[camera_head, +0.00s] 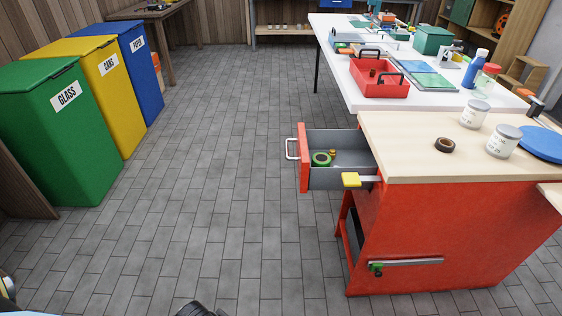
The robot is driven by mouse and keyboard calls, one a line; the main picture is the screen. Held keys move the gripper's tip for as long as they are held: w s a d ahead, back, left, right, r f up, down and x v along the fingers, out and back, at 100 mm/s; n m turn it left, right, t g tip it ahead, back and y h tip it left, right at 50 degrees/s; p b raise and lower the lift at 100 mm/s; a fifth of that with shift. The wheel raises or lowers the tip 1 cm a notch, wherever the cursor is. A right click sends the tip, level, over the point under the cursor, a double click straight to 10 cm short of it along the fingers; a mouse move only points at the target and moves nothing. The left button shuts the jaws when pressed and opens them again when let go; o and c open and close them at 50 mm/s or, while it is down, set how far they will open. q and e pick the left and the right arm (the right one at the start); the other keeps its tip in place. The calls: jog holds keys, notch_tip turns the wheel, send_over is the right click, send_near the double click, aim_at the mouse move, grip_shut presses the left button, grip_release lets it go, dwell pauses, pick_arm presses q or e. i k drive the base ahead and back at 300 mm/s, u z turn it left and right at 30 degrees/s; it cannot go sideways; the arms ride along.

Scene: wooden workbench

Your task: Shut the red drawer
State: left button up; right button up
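The red drawer (304,160) stands pulled out to the left from the red workbench cabinet (450,235), under its light wooden top. It has a red front with a pale bar handle (291,149) and grey inner walls. A green ring, like a tape roll (321,159), and a small brass-coloured item (332,153) lie inside. A yellow block-like piece (350,180) with a grey bar shows at the drawer's near side. No fingertips of my left or right gripper are visible. Only dark parts, probably of my arms, show at the bottom edge and lower left corner.
Grey tiled floor in front of the drawer is clear. Green (65,130), yellow (105,90) and blue (135,65) bins stand at the left. White cans (504,142) and a dark tape roll (444,145) sit on the wooden top. A red tray (379,79) lies beyond.

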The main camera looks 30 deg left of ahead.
aim_at(354, 153)
jog(key=u, duration=1.55)
jog(key=i, duration=0.75)
jog(key=z, duration=0.9)
